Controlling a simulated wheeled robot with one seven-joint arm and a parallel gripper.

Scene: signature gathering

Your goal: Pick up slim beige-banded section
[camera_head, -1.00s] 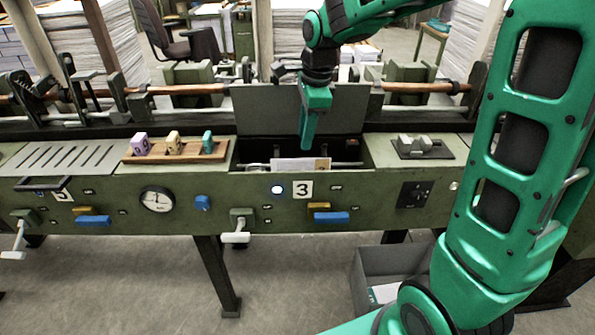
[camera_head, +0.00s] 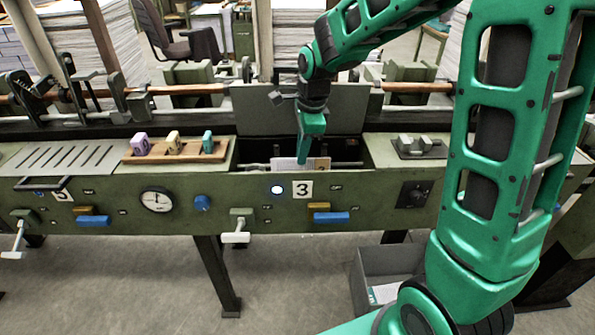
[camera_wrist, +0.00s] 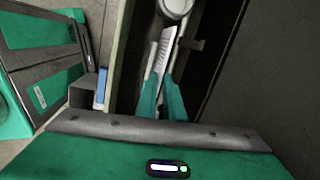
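A pale, thin section (camera_head: 288,164) with a beige end stands in the open dark pocket behind the "3" label. In the wrist view its narrow white edge (camera_wrist: 165,48) runs between my fingertips. My gripper (camera_head: 303,161) points down into this pocket, with its tips at the section's upper edge. In the wrist view my two teal fingers (camera_wrist: 162,88) are apart, one on each side of the white edge, and I cannot tell whether they touch it. The lower part of the section is hidden by the machine's front wall.
The raised dark lid (camera_head: 262,110) stands behind the pocket. A wooden rack (camera_head: 190,156) with purple, beige and teal blocks is to the left. A grey fixture (camera_head: 420,147) is to the right. A grey bin (camera_head: 372,262) with papers stands on the floor.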

